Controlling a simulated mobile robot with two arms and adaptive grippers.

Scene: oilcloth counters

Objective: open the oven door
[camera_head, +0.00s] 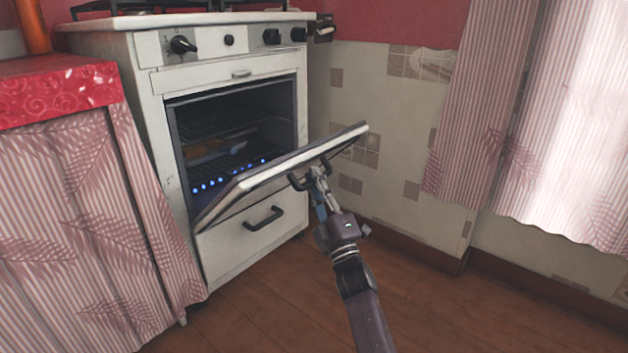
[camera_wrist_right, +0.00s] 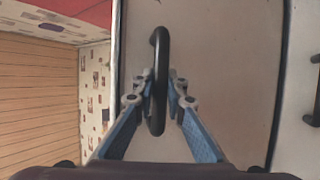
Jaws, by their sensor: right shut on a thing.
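The white oven (camera_head: 165,65) stands at the left centre of the head view. Its door (camera_head: 262,180) is tilted partly down, and the dark inside with racks and blue flames shows above it. My right gripper (camera_head: 316,178) is at the door's outer face, shut on the dark door handle (camera_head: 327,166). In the right wrist view the black handle (camera_wrist_right: 160,80) runs upright between the two blue fingers (camera_wrist_right: 160,100), with the pale door face (camera_wrist_right: 225,80) behind it. My left gripper is not in the views.
A lower drawer with a black handle (camera_head: 263,218) is under the door. A counter with a red oilcloth (camera_head: 60,92) and striped curtain stands left of the oven. A tiled wall (camera_head: 400,120) and curtains are at the right. The wooden floor (camera_head: 260,310) in front is clear.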

